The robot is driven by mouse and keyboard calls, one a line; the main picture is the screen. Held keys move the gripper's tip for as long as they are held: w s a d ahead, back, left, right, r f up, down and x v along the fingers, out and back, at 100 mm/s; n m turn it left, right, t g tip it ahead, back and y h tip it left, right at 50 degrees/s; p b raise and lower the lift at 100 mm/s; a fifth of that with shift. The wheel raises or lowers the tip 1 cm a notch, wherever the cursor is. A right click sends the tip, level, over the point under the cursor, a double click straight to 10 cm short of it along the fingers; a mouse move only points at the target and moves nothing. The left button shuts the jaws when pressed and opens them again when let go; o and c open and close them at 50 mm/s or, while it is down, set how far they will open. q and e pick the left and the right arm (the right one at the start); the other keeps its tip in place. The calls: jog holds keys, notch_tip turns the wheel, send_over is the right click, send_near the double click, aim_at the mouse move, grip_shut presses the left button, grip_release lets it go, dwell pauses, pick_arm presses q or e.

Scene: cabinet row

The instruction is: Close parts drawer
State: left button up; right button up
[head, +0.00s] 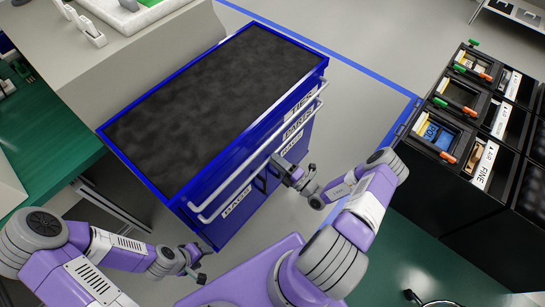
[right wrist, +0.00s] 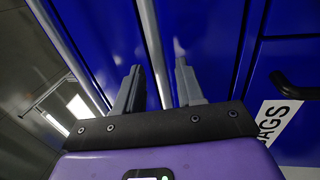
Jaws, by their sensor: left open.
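The blue cabinet (head: 230,190) has a black top, and its front carries long silver bar handles. The parts drawer (head: 298,122) is near the top of the front, under a drawer labelled TIES (head: 298,102). I cannot tell how far out the parts drawer stands. My right gripper (head: 285,170) is at the cabinet front, below the handles. In the right wrist view its two fingers (right wrist: 158,90) are apart, facing blue panels, with a silver bar (right wrist: 150,35) seen between them; contact is unclear. My left gripper (head: 195,264) is open and empty, low before the cabinet's near corner.
A rack of black bins (head: 470,110) stands at the right. A grey bench (head: 130,50) and a green-topped table (head: 50,150) are at the left. Open floor lies between the cabinet and the bins, crossed by a blue line (head: 370,78).

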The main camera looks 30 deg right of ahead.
jog(key=v, duration=0.5)
jog(key=shift+s, duration=0.1)
dwell(0.3)
